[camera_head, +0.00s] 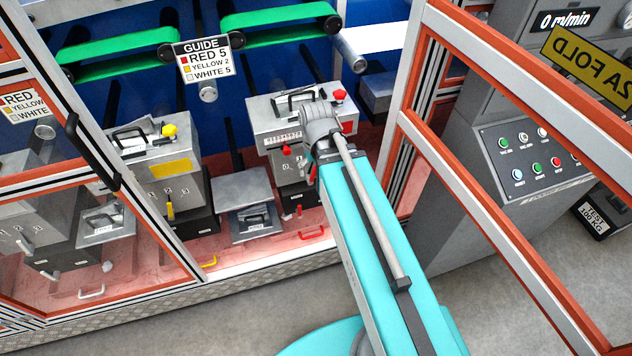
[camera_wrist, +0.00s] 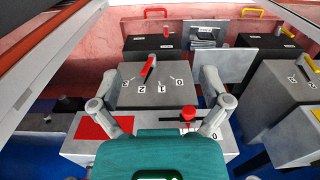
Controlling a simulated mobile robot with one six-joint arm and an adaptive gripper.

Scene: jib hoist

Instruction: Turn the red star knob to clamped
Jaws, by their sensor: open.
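The red star knob (camera_head: 339,96) stands on the top right of a grey unit (camera_head: 262,122) behind the open guard, in the head view. I cannot make it out in the wrist view. My gripper (camera_wrist: 160,88) is open, its two grey fingers spread wide over the numbered front of this unit. Nothing shows held between them. In the head view my wrist overlaps the unit's right side, left of and below the knob, and hides the gripper's fingers. The knob's marks are too small to read.
A red pointer (camera_wrist: 188,113) and a red lever (camera_wrist: 148,66) sit on the same unit. A similar unit with a yellow knob (camera_head: 169,130) stands to the left. Orange-edged guard frames (camera_head: 408,110) flank the opening. A control panel (camera_head: 535,155) is at right.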

